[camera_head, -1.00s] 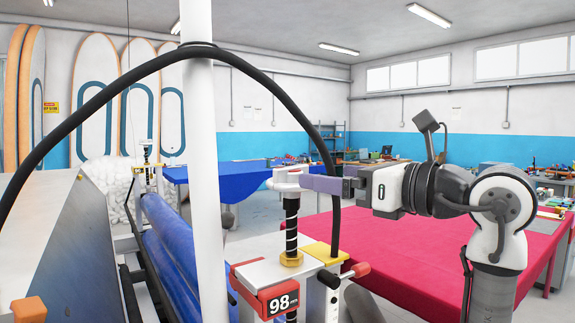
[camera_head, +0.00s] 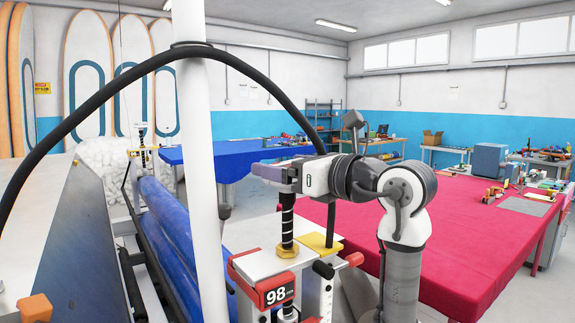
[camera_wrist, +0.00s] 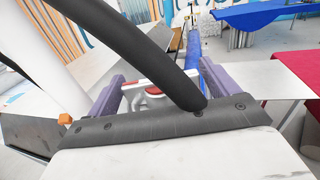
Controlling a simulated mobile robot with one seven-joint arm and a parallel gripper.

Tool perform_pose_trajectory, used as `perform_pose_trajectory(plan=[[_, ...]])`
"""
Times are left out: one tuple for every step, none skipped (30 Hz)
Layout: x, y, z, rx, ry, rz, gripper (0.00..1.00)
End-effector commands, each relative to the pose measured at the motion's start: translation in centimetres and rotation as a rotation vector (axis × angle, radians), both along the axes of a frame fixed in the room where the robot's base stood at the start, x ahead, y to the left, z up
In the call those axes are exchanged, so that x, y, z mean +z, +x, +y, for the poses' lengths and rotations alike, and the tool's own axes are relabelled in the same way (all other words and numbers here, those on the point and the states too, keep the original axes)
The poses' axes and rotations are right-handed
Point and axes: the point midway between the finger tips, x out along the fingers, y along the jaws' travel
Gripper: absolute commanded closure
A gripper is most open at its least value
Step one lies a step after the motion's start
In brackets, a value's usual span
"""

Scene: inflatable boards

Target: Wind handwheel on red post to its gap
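The near press post (camera_head: 286,222) is a black-and-white threaded screw with a brass nut, above a red readout (camera_head: 275,293) that shows 98 mm. Its handwheel is mostly hidden behind my gripper in the head view. In the wrist view the handwheel (camera_wrist: 153,90), white with a red centre, shows between my purple fingers. My gripper (camera_head: 268,172) is level with the screw's top, its fingers wide apart on either side of the wheel. I cannot see clear contact with the rim. A black cable hides part of the wrist view.
A white pole (camera_head: 199,150) and an arching black hose (camera_head: 110,100) stand in front. Blue rolls (camera_head: 165,220) lie at left, with a second post (camera_head: 143,150) beyond them. A red-covered table (camera_head: 440,240) is at right, close behind my arm.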

Motion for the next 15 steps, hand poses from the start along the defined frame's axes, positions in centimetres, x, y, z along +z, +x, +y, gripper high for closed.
perform_pose_trajectory(plan=[[0.01,-0.01,-0.01,0.0,0.0,0.0,0.2],[0.01,-0.01,-0.01,0.0,0.0,0.0,0.24],[0.01,-0.01,0.0,0.0,0.0,0.0,0.29],[0.02,-0.01,-0.02,0.0,0.0,0.0,0.33],[0.02,-0.01,-0.02,0.0,0.0,0.0,0.37],[0.02,-0.01,-0.02,0.0,0.0,0.0,0.42],[0.02,-0.01,-0.02,0.0,0.0,0.0,0.46],[0.02,-0.01,-0.02,0.0,0.0,0.0,0.46],[0.02,-0.02,-0.02,-0.001,0.0,0.0,0.46],[0.01,-0.02,-0.02,-0.002,0.0,0.0,0.46],[0.0,-0.03,-0.02,-0.005,-0.001,-0.001,0.46],[-0.01,-0.04,-0.03,-0.01,-0.001,-0.001,0.46],[-0.03,-0.05,-0.02,-0.015,-0.001,-0.001,0.46],[-0.05,-0.07,-0.02,-0.022,-0.002,-0.002,0.46],[-0.09,-0.08,-0.02,-0.035,-0.003,-0.002,0.46]])
